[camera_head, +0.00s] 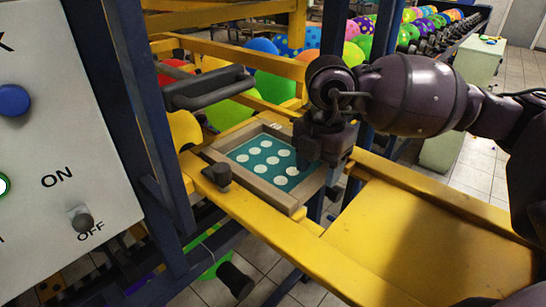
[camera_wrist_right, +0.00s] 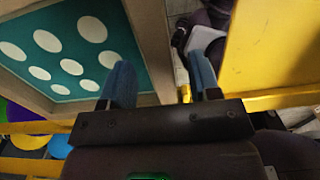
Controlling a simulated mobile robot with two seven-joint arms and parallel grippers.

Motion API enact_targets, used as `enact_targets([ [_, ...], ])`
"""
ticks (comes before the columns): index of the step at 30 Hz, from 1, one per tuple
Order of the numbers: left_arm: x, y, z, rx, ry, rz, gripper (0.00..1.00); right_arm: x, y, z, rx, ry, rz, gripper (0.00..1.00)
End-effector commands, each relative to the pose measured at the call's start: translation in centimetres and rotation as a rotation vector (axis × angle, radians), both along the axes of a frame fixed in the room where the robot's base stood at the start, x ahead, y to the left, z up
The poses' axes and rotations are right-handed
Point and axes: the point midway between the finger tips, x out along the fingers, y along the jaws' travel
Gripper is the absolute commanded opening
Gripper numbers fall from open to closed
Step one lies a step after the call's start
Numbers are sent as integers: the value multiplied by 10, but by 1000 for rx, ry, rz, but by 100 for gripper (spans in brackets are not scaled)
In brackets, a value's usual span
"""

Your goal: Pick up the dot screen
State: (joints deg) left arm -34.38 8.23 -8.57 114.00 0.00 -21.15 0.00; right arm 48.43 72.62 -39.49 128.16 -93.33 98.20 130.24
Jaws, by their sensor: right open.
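The dot screen (camera_head: 270,150) is a teal sheet with white dots in a wooden frame. It sits on the yellow machine frame in the middle of the head view. My right gripper (camera_head: 316,172) is open at the screen's right side and covers part of that edge. In the right wrist view the screen (camera_wrist_right: 68,43) fills the left, and the open right gripper (camera_wrist_right: 160,78) has its blue fingers spread, with the wooden rail between them. I cannot tell whether either finger touches the wood. My left gripper is not in view.
A grey control panel (camera_head: 50,170) with a blue button and an ON/OFF knob stands at the left. A black handle (camera_head: 210,88) and blue posts are beside the screen. A yellow surface (camera_head: 420,235) is at the lower right. Colourful balloons (camera_head: 275,88) are behind.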

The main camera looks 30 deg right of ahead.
Motion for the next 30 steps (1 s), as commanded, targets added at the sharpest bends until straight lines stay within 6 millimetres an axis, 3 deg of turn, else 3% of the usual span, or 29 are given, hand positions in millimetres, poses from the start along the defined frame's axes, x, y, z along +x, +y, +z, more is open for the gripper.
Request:
enact_targets([
  [4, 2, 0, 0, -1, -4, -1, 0, 0, 0, -14, 1, 1, 0, 56],
  [13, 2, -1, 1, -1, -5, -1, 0, 0, 0, -17, 0, -1, 1, 55],
  [24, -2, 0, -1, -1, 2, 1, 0, 0, 0, -16, 0, -1, 1, 0],
  [30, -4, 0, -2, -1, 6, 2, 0, 0, 1, -16, 1, -2, 1, 0],
])
